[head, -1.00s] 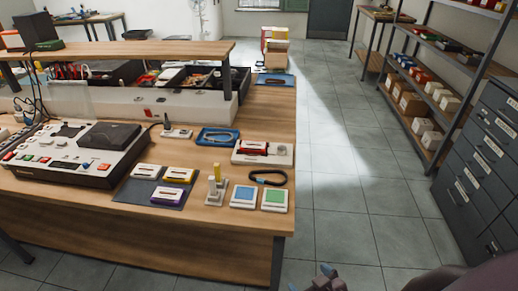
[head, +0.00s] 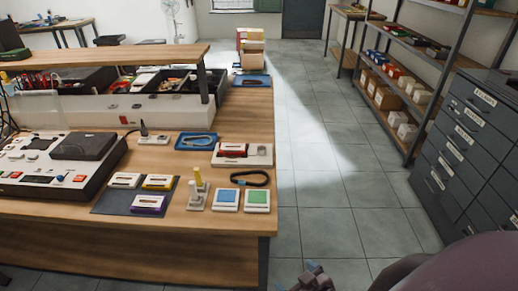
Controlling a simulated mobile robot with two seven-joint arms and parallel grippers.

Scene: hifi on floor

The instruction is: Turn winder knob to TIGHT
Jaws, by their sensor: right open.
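A white block with a red piece on it, which looks like the winder (head: 231,160), lies near the right edge of the wooden desk. A round grey knob (head: 262,150) sits at its right end; its marking is too small to read. My right gripper (head: 313,274) is low in the picture, over the floor beyond the desk's front right corner. It is open, empty and well apart from the winder. My left gripper is not in view.
Near the winder are a dark strap (head: 250,178), blue and green tiles (head: 227,199), a small yellow-topped stand (head: 198,188), a blue tray (head: 196,141) and a dark mat with cassettes (head: 110,205). Drawers (head: 465,150) stand right. The floor aisle between is clear.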

